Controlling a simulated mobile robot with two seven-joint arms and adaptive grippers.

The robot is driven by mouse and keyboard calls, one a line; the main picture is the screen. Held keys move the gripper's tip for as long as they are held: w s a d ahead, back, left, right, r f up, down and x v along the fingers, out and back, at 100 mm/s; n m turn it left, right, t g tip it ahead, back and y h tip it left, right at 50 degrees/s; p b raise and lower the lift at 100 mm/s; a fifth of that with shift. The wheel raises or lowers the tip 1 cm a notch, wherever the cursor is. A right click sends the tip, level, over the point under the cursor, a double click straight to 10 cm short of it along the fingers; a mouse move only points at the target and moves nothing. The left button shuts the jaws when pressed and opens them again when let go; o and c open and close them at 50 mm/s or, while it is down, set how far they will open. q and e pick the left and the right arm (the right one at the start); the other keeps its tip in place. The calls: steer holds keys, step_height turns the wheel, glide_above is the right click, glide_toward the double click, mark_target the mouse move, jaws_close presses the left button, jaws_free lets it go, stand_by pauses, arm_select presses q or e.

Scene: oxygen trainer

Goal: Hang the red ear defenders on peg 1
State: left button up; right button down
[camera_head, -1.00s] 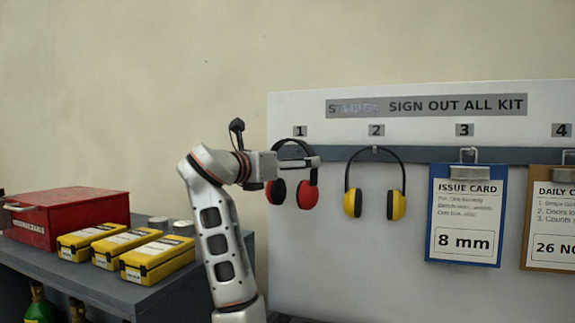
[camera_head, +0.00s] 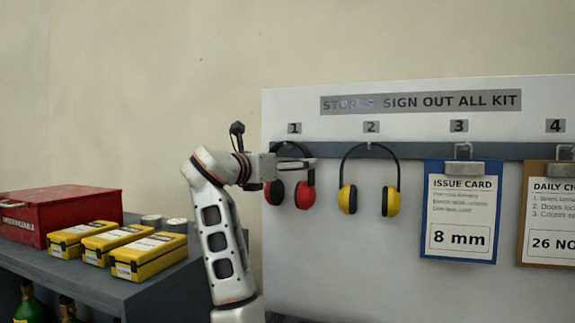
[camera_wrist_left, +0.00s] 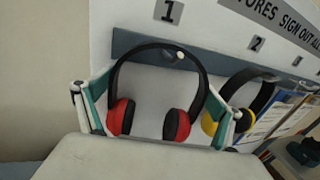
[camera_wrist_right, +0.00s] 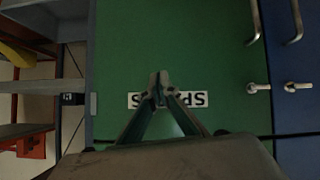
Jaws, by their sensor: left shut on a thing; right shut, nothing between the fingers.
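The red ear defenders (camera_head: 305,196) have a black headband and red cups, and stand upright at the board under label 1. My left gripper (camera_head: 300,164) is shut on them, with its fingers on either side of the set. In the left wrist view, the ear defenders (camera_wrist_left: 176,124) sit between the fingers, and peg 1 (camera_wrist_left: 180,54) shows just below the top of the headband, inside its arch. I cannot tell whether the band rests on the peg. My right gripper (camera_wrist_right: 160,82) is shut and empty in front of a green door, outside the head view.
Yellow ear defenders (camera_head: 391,203) hang on peg 2, close right of my left gripper. A blue issue-card clipboard (camera_head: 461,255) hangs on peg 3 and a brown one on peg 4. A bench with a red box (camera_head: 70,213) and yellow cases (camera_head: 150,257) stands left.

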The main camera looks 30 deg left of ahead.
arm_select(q)
steer(key=shift+w+f, duration=0.1)
steer(key=shift+f, duration=0.1)
steer(key=o, duration=1.3)
steer(key=shift+o, duration=0.4)
steer(key=shift+w+f, duration=0.1)
steer(key=shift+w, duration=0.15)
steer(key=s, duration=1.2)
steer(key=shift+a, duration=0.2)
